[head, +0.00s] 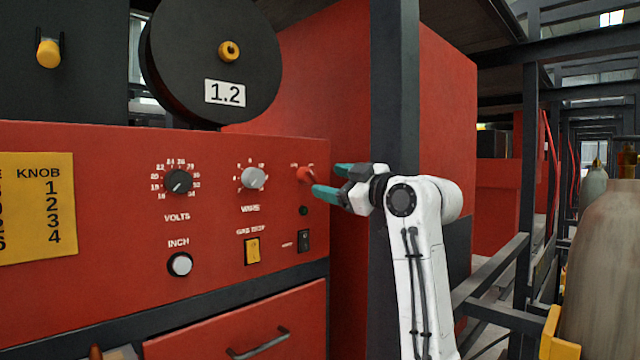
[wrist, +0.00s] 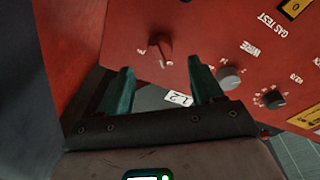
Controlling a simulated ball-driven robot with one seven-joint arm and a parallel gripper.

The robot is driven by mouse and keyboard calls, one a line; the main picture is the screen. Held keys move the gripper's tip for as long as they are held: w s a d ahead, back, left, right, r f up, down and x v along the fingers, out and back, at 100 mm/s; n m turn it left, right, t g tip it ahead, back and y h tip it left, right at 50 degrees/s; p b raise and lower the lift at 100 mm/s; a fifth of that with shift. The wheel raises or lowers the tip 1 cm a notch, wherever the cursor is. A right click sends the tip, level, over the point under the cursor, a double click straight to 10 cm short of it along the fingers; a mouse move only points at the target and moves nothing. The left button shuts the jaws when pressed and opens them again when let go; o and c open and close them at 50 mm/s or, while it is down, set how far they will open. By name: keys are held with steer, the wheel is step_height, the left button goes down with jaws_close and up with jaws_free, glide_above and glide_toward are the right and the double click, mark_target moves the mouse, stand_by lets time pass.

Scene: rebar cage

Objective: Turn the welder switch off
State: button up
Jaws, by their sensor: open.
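The welder's red panel (head: 100,215) faces me on the left. A red rotary switch (head: 305,174) sits at its upper right, with small white lettering beside it; I take it for the welder switch. My gripper (head: 326,180) is open and empty at the right end of the panel, its teal fingers pointing at the switch. In the wrist view, the switch (wrist: 161,46) appears in line with the gap between the fingertips (wrist: 161,66), a little beyond them. Contact cannot be made out. The lettering is too small to read, so its setting is unclear.
Nearby are the wire knob (head: 253,178), volts knob (head: 178,181), inch button (head: 180,264), yellow gas test switch (head: 252,250) and a black rocker switch (head: 304,241). A dark post (head: 395,90) stands behind my gripper. A wire spool (head: 190,50) is above the panel.

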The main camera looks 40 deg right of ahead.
steer(key=s, duration=0.5)
steer(key=shift+f, duration=0.25)
steer(key=a+f+m+g, duration=0.2)
steer(key=a+f+g, duration=0.15)
steer(key=f, duration=1.15)
steer(key=a+f+m+g, duration=0.25)
steer(key=a+f, duration=0.25)
steer(key=f, duration=1)
steer(key=s+a+f+m+g, duration=0.1)
steer(key=s+a+f+g, duration=0.3)
steer(key=f, duration=0.5)
steer(key=s+a+f+m+g, duration=0.1)
steer(key=s+a+f, duration=0.4)
steer(key=f, duration=0.5)
steer(key=s+a+f+g, duration=0.1)
steer(key=s+f+g, duration=0.2)
steer(key=s, duration=0.9)
steer(key=s+a+f+m+g+p, duration=0.1)
steer(key=s+f+g, duration=0.3)
steer(key=s+f, duration=0.6)
steer(key=s+a, duration=0.1)
steer(key=s, duration=0.2)
steer(key=shift+s+a+h+p, duration=0.15)
steer(key=shift+s+h+p, duration=0.15)
steer(key=shift+h, duration=0.1)
